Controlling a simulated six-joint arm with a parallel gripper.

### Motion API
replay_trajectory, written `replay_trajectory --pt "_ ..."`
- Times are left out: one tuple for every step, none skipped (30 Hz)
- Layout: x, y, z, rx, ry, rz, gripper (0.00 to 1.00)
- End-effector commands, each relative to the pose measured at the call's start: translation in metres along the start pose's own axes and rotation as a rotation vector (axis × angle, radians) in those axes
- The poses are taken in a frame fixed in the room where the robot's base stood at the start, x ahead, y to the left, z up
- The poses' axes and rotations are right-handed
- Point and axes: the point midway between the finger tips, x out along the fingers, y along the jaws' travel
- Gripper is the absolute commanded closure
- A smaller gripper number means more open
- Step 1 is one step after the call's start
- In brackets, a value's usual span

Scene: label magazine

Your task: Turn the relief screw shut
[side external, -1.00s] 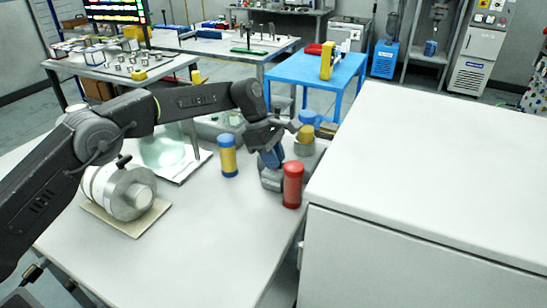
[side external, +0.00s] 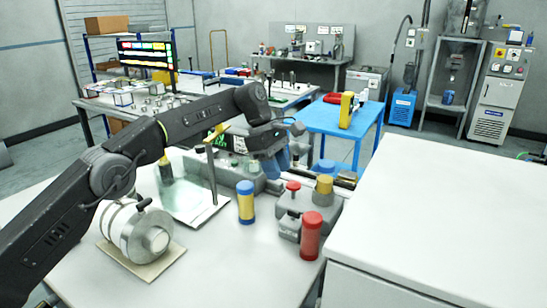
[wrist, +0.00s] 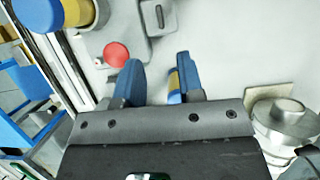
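The red-headed screw (side external: 292,187) stands on a grey block (side external: 308,203) in the side view; I take it for the relief screw. Its round red head (wrist: 116,54) shows in the wrist view, ahead of the left finger. My gripper (side external: 276,166) hangs above and to the left of the screw, apart from it. In the wrist view my gripper (wrist: 156,77) has its two blue fingers apart, with no object held between them. How far the screw is turned in cannot be told.
A red cylinder (side external: 311,237) stands in front of the block, and a blue-and-yellow cylinder (side external: 246,202) to its left. A drum (side external: 140,232) lies at left; a white cabinet (side external: 450,220) fills the right.

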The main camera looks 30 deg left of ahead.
Motion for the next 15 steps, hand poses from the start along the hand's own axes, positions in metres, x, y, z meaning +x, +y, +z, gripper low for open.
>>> replay_trajectory --pt "-0.005 0.001 0.000 0.000 0.000 0.001 0.65" --pt "-0.007 0.001 0.000 0.000 -0.001 0.001 0.65" --pt "-0.010 0.001 0.000 0.001 -0.001 0.001 0.65" --pt "-0.012 0.002 0.000 0.001 -0.001 0.001 0.65" --pt "-0.015 0.001 0.000 0.001 -0.001 0.001 0.65" --pt "-0.017 0.001 0.000 0.001 -0.001 0.002 0.65" --pt "-0.019 0.001 0.000 0.000 -0.001 0.001 0.65" --pt "-0.020 0.001 0.000 0.000 -0.001 0.001 0.65" --pt "-0.022 0.001 0.000 0.000 -0.001 0.000 0.65" --pt "-0.023 0.000 0.000 0.000 -0.001 0.001 0.65" --pt "-0.025 0.000 0.000 0.000 -0.001 0.000 0.65" --pt "-0.026 0.000 0.000 0.000 -0.001 0.000 0.65" --pt "-0.026 0.000 0.000 0.001 -0.001 0.001 0.65" --pt "-0.027 -0.001 0.000 0.001 0.000 0.001 0.65" --pt "-0.027 -0.001 0.000 0.000 0.000 0.000 0.65"
